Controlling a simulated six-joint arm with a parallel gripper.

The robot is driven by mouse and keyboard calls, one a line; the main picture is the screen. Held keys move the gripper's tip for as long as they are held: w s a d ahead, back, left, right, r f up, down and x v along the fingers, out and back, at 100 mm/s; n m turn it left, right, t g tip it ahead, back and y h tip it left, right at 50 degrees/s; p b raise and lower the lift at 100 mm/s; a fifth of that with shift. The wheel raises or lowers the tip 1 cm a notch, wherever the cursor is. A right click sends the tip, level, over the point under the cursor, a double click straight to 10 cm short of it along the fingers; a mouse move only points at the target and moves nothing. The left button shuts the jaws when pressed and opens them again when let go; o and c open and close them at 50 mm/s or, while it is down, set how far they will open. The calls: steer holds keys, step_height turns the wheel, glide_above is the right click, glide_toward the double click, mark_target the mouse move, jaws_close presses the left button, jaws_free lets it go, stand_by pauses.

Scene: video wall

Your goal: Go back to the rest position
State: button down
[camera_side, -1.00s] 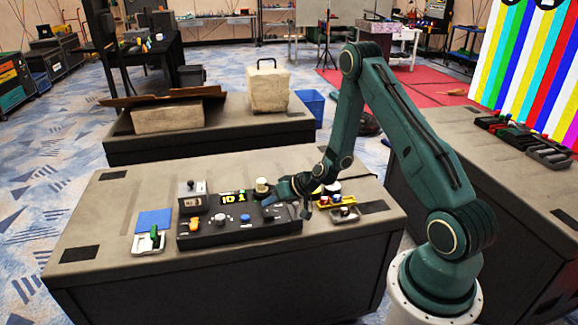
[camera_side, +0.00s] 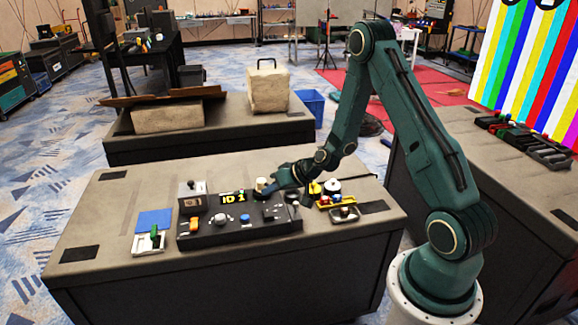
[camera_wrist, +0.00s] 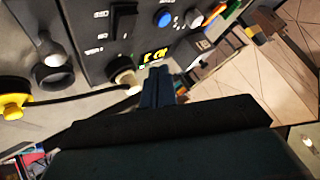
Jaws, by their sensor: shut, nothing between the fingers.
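My gripper (camera_side: 262,193) is over the right part of the black control panel (camera_side: 232,238), close to the white-topped knob (camera_side: 261,183) behind it. In the wrist view my gripper (camera_wrist: 157,72) shows as dark fingers held together, with nothing seen between them. I cannot tell whether the fingers touch the panel.
A small yellow tray (camera_side: 338,201) with round parts stands right of the panel. A blue square (camera_side: 154,220) and a white tray with a green piece (camera_side: 149,243) are left of it. The front of the table (camera_side: 230,275) is clear. A second table with boxes (camera_side: 267,89) stands behind.

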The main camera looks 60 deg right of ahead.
steer(key=shift+r, duration=0.15)
steer(key=s+a+r+n+g, duration=0.2)
steer(key=s+a+r, duration=0.25)
steer(key=r, duration=0.45)
steer(key=s+a+r+n+g, duration=0.1)
steer(key=s+a+r+n, duration=0.2)
steer(key=a+r, duration=0.45)
steer(key=s+r+h, duration=0.1)
steer(key=s+r, duration=0.4)
steer(key=s, duration=0.5)
steer(key=s+a+r+g+h, duration=0.1)
steer(key=s+r, duration=0.4)
steer(key=s, duration=0.6)
steer(key=shift+a+r+m, duration=0.15)
steer(key=shift+m, duration=0.25)
